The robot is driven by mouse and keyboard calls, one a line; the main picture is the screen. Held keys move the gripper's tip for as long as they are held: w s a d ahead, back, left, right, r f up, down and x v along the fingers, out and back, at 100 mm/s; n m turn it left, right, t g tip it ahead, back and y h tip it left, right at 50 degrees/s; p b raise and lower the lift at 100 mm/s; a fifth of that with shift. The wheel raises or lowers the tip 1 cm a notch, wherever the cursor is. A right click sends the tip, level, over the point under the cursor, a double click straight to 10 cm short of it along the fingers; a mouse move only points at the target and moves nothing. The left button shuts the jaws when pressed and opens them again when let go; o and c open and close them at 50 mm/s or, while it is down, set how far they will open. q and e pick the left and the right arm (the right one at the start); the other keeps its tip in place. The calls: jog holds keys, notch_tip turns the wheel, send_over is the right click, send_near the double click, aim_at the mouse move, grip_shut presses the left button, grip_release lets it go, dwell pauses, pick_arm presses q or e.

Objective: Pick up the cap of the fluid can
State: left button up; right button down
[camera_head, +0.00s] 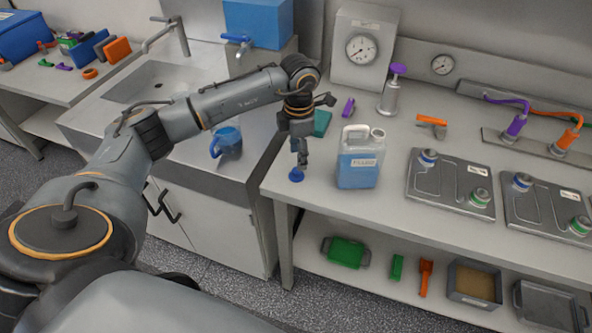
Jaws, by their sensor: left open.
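The fluid can (359,166) is a translucent jug with blue liquid and a label, standing on the bench. Its top opening at the right shows no cap on it. A small blue cap (296,175) lies on the bench to the left of the can, near the bench's left edge. My left gripper (302,160) points down just above the cap, open. The gap between fingers and cap is small, and I cannot tell whether they touch. My right gripper is not in the view.
A blue pitcher (228,141) stands on the sink counter at the left. Two metal plates with fittings (451,184) lie right of the can. A gauge box (362,50) stands behind. A lower shelf (382,281) holds a green case and trays.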

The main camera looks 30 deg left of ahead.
aim_at(297, 173)
pick_arm(q)
jog(key=shift+w+f, duration=0.1)
jog(key=shift+f, duration=0.25)
jog(key=shift+f+p, duration=0.35)
jog(key=f+p, duration=0.1)
jog(key=f, duration=0.2)
jog(key=shift+a+f+p, duration=0.2)
jog(key=shift+f+p, duration=0.05)
jog(key=shift+p, duration=0.1)
jog(key=shift+f, duration=0.5)
jog(key=c, duration=1)
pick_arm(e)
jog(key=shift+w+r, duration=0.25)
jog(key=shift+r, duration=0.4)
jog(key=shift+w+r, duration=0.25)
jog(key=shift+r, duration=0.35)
pick_arm(q)
jog(key=shift+r, duration=0.15)
